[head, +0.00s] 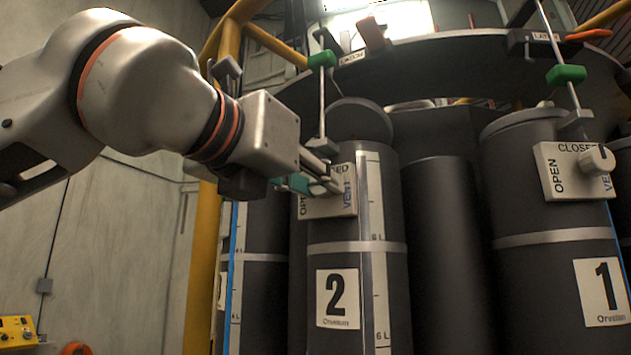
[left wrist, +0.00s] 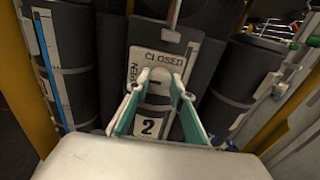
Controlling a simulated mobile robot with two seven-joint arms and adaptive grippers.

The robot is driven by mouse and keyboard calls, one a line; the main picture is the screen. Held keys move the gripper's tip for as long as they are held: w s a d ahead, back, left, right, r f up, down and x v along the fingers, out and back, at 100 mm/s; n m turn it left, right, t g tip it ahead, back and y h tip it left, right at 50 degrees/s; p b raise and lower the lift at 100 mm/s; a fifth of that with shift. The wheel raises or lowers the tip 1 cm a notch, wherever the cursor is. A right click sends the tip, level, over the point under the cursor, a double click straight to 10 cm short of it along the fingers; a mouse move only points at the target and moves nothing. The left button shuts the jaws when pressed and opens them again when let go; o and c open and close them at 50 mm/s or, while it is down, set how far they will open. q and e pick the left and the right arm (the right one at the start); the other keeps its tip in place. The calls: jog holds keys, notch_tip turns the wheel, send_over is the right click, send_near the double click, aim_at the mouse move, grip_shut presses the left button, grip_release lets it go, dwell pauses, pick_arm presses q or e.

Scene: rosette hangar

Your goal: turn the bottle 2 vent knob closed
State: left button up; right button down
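Bottle 2 (head: 385,315) is a dark cylinder with a white "2" label; it also shows in the left wrist view (left wrist: 113,78). Its white vent panel (head: 345,208) reads CLOSED across the top and OPEN on the left side. The pale vent knob (left wrist: 160,75) is mostly hidden by my gripper in the head view. My left gripper (head: 325,187) is at this panel. In the left wrist view its teal-padded fingers (left wrist: 159,88) stand apart on either side of the knob. I cannot tell whether they press on it. My right gripper is not in view.
Bottle 1 (head: 545,265) stands at the right with its own vent panel (head: 556,188) and knob (head: 597,161). A dark ring frame (head: 440,50) with rods and green handles (head: 567,74) hangs above. A yellow post (head: 205,255) rises left of bottle 2.

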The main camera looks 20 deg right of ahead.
pick_arm(q)
jog(key=shift+c, duration=0.8)
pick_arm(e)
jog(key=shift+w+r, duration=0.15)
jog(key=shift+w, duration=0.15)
pick_arm(q)
jog(key=m, duration=0.4)
jog(key=shift+r+m+p, duration=0.1)
jog(key=shift+m+p, duration=0.2)
jog(key=shift+m, duration=0.1)
jog(key=m, duration=0.4)
jog(key=shift+m, duration=0.3)
jog(key=m, duration=0.2)
jog(key=shift+m+p, duration=0.3)
jog(key=shift+p, duration=0.1)
jog(key=shift+m+p, duration=0.4)
jog(key=shift+m, duration=2.6)
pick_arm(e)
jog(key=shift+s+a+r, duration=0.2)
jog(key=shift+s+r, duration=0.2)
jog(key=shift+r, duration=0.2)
